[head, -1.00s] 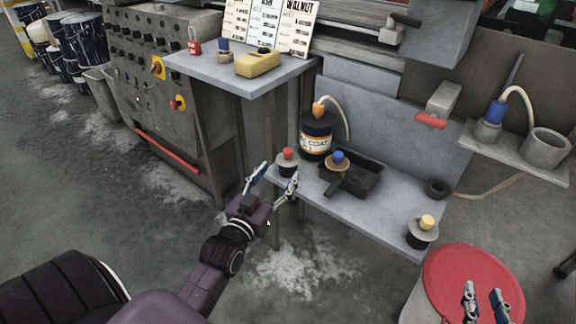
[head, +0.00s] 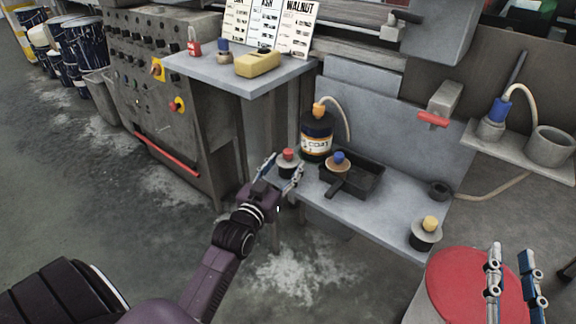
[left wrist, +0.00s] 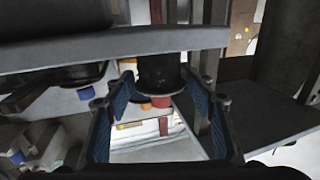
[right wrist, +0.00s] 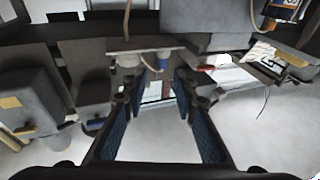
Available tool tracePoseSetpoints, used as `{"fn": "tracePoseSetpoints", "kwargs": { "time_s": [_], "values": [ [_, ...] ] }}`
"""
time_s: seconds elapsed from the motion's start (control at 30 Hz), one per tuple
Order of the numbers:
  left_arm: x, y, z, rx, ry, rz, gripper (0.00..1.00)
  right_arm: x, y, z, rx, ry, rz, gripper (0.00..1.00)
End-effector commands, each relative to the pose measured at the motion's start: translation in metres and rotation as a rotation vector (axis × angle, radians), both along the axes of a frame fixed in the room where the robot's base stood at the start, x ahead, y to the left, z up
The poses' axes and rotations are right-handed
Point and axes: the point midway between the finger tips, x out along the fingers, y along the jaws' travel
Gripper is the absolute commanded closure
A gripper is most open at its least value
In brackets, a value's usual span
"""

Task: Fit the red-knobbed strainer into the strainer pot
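The red-knobbed strainer (head: 288,154) stands upright at the left end of the low grey shelf. My left gripper (head: 281,169) is open, its fingers at either side of the strainer. In the left wrist view, which looks inverted, the strainer's dark body (left wrist: 161,74) is between the open fingers, with gaps at both sides and its red knob below. A grey open pot (head: 551,146) stands on the right ledge; I cannot tell whether it is the strainer pot. My right gripper (head: 511,260) is open and empty in front of the red drum lid.
The low shelf (head: 372,218) also holds a labelled dark jar (head: 317,136), a blue-knobbed piece (head: 338,161) by a black tray (head: 366,183), a dark ring (head: 438,190) and a yellow-knobbed piece (head: 427,234). A red-lidded drum (head: 460,285) stands at front right.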

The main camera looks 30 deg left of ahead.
Motion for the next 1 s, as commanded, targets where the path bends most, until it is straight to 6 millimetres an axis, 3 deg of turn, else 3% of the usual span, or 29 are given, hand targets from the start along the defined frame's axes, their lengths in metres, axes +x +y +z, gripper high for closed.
{"fn": "tracePoseSetpoints", "kwargs": {
  "time_s": [0.03,0.2,0.63,0.87,1.0],
  "values": [
    [0.0,0.0,0.0,0.0,0.0,0.0,0.58,0.0,0.0,0.0,0.0,0.0,0.0,0.74],
    [0.0,0.0,0.0,0.0,0.0,0.0,0.76,0.0,0.0,0.0,0.0,0.001,0.0,0.74],
    [0.0,0.0,0.005,0.0,-0.002,0.0,0.77,0.001,0.0,-0.003,-0.005,0.021,-0.001,0.74],
    [0.0,0.0,0.022,0.0,-0.003,0.0,0.77,0.002,-0.005,-0.039,-0.047,0.179,-0.011,0.74],
    [0.0,0.0,0.039,0.001,-0.004,0.001,0.77,-0.002,-0.011,-0.072,-0.086,0.33,-0.021,0.74]
  ]
}}
